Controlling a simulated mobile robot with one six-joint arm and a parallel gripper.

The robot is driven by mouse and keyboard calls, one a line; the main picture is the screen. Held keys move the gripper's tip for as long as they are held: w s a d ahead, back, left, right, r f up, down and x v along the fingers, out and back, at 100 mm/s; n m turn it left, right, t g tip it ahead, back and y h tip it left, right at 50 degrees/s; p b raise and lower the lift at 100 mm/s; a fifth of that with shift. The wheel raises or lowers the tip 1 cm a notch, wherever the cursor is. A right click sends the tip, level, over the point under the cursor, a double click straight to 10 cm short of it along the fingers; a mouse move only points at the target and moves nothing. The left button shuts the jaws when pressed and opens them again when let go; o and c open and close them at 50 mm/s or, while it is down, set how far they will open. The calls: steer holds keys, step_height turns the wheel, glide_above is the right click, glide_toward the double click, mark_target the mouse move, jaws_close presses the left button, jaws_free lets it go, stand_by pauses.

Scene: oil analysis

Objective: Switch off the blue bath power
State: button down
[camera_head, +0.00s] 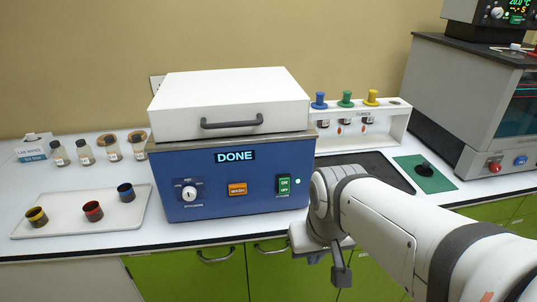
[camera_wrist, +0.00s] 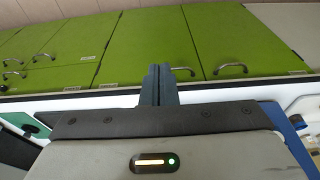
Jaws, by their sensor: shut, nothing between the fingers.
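The blue bath (camera_head: 225,205) stands on the white counter with its white lid (camera_head: 229,95) closed. Its display (camera_head: 235,155) reads DONE. The green power switch (camera_head: 284,185), marked ON and OFF, is on the right of the front panel, with a small pale light (camera_head: 298,180) beside it. My gripper (camera_head: 341,275) is below and to the right of the switch, in front of the green cabinets and apart from the bath. Its fingers are together and empty, pointing down in the head view; they also show in the wrist view (camera_wrist: 160,75).
The panel also has a white knob (camera_head: 189,193) and an orange WASH button (camera_head: 237,189). A tray (camera_head: 75,226) with three cups and several bottles are at left. A rack (camera_head: 365,135) with coloured-topped pieces and a grey machine (camera_head: 440,85) are at right.

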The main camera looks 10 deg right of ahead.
mark_target(284, 186)
steer(key=w+d+r+n+t+y+b, duration=0.1)
steer(key=w+d+r+n+y+b, duration=0.1)
steer(key=w+n, duration=0.4)
steer(key=w+d+r+n+t+y+b, duration=0.1)
steer(key=w+r+n, duration=0.4)
steer(key=n, duration=0.6)
steer(key=shift+w+d+r+t+y+b, duration=0.15)
steer(key=shift+w+d+t+y+b, duration=0.25)
steer(key=shift+w+y, duration=0.55)
steer(key=shift+w+h, duration=0.25)
steer(key=w+x, duration=0.1)
steer(key=x, duration=0.3)
steer(key=p+x, duration=0.1)
steer(key=x, duration=0.3)
steer(key=w+d+r+x, duration=0.1)
steer(key=x, duration=0.3)
steer(key=shift+w+a+f, duration=0.1)
steer(key=shift+w+f, duration=0.05)
steer(key=shift+w, duration=0.3)
